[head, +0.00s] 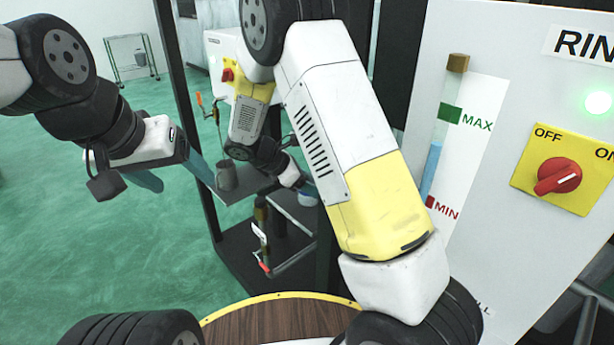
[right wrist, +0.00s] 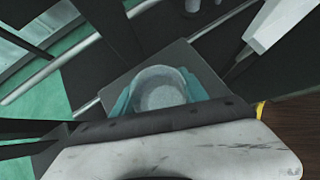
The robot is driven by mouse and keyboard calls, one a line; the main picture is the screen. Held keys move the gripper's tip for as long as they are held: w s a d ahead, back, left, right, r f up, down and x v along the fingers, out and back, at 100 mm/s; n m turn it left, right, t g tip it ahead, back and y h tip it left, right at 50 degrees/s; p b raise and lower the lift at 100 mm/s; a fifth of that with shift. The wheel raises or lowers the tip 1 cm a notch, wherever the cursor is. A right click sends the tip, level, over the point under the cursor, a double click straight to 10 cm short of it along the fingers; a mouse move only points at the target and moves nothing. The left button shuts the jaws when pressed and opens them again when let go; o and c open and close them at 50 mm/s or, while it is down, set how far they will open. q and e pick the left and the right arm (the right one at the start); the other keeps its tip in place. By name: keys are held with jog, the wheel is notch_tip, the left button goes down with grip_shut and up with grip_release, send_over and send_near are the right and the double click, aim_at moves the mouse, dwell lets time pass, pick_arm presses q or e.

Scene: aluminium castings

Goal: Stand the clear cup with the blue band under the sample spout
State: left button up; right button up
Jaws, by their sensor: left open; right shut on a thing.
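The clear cup with the blue band (head: 307,198) shows small and partly hidden behind my right arm in the head view. My right gripper (head: 303,187) is shut on it. In the right wrist view the cup (right wrist: 162,92) is seen from above, its round mouth between the two teal fingers of my right gripper (right wrist: 160,96). A grey plate lies below it; I cannot tell whether the cup touches it. My left gripper (head: 186,187) is open and empty at the left, its teal fingers apart. I cannot make out for sure which fitting is the sample spout.
A grey mug (head: 228,177) stands on a dark shelf left of the cup. A valve with a red handle (head: 265,268) sits lower in the dark frame. A large white panel (head: 500,130) with a red switch (head: 558,177) fills the right side. Green floor at left is open.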

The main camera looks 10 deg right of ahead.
jog(key=shift+f, duration=0.1)
jog(key=o, duration=1.4)
jog(key=shift+o, duration=0.2)
jog(key=shift+a+r, duration=0.3)
jog(key=shift+r, duration=0.1)
jog(key=v, duration=1.1)
jog(key=shift+a+r, duration=0.1)
